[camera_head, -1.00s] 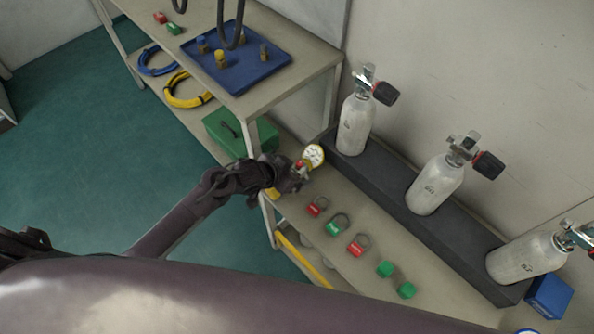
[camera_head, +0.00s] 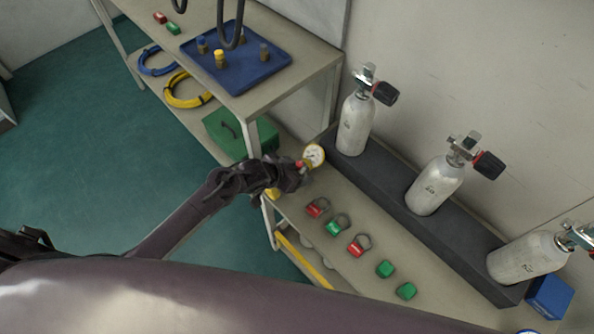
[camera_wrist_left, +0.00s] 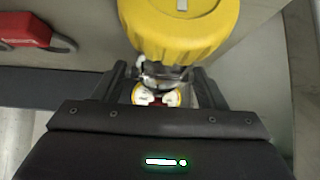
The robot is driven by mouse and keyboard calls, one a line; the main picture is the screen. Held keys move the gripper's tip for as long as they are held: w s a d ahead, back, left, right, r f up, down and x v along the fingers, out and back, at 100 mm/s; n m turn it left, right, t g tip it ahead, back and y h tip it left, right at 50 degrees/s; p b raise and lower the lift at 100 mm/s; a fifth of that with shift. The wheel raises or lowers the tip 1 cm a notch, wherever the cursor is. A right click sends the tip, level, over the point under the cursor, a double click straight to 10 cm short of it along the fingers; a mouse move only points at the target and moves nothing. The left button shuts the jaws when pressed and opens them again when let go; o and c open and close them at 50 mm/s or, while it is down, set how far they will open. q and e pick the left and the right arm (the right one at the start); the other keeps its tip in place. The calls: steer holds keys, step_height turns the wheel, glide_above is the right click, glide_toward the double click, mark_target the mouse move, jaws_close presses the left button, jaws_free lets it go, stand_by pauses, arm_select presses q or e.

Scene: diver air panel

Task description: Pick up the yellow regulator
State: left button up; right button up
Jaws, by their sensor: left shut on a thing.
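The yellow regulator (camera_wrist_left: 185,25) fills the top middle of the left wrist view, with a metal neck below its yellow body. My left gripper (camera_wrist_left: 165,85) is shut on it, one finger on each side of the neck. In the head view my left gripper (camera_head: 294,176) is at the left end of the bench with the cylinders. A round white-faced gauge with a yellow rim (camera_head: 314,155) shows just beyond the fingers. Most of the regulator is hidden there by the gripper. Whether it touches the bench I cannot tell. My right gripper is not in view.
Three grey cylinders (camera_head: 436,184) stand in a dark rack (camera_head: 440,232) along the wall. Red and green padlocks (camera_head: 338,226) and green blocks (camera_head: 386,269) lie on the bench in front. A shelf with a blue tray (camera_head: 240,66) stands at upper left, a green case (camera_head: 262,135) below it.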

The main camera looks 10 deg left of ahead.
mark_target(296, 169)
arm_select(q)
step_height(296, 169, up, 20)
steer(key=p, duration=0.3)
stand_by(0.4)
steer(key=shift+r, duration=0.1)
